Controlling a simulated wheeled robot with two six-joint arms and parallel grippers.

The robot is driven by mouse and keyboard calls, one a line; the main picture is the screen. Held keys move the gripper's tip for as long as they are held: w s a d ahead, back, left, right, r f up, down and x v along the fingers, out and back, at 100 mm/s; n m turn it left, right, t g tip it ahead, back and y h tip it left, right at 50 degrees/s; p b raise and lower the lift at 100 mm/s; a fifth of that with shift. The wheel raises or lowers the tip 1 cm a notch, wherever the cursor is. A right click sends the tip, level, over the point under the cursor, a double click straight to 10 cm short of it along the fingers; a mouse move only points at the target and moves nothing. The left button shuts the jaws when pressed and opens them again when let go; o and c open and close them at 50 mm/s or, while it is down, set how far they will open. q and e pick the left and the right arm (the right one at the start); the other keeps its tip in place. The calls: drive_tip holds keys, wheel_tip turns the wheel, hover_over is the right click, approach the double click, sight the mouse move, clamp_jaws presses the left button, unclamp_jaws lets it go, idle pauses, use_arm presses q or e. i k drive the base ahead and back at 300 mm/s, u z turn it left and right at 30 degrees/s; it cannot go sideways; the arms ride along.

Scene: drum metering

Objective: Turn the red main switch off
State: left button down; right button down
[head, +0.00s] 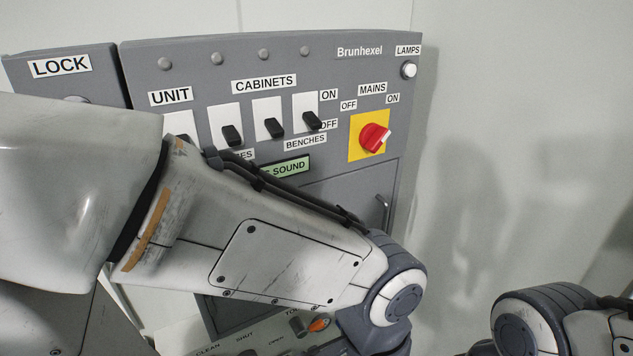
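The red main switch (374,138) is a rotary knob on a yellow plate (356,150), at the right of the grey panel under the MAINS label. An OFF label is at its upper left and an ON label at its upper right. The knob's white mark points to the upper right, toward ON. My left arm crosses the picture from the left, below the switch and apart from it in the picture. Neither gripper shows; the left arm runs out of the bottom edge, and only part of my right arm shows at the lower right.
Several black toggle levers sit left of the main switch, one of them the BENCHES lever (312,121). A white round lamp button (409,70) is above it. A door handle (383,211) juts out below. The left arm hides much of the lower panel. White wall lies right.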

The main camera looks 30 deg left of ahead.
sight(373, 136)
drive_tip(key=u, duration=1.7)
drive_tip(key=k, duration=0.75)
drive_tip(key=z, duration=1.1)
drive_tip(key=i, duration=0.5)
drive_tip(key=u, duration=0.05)
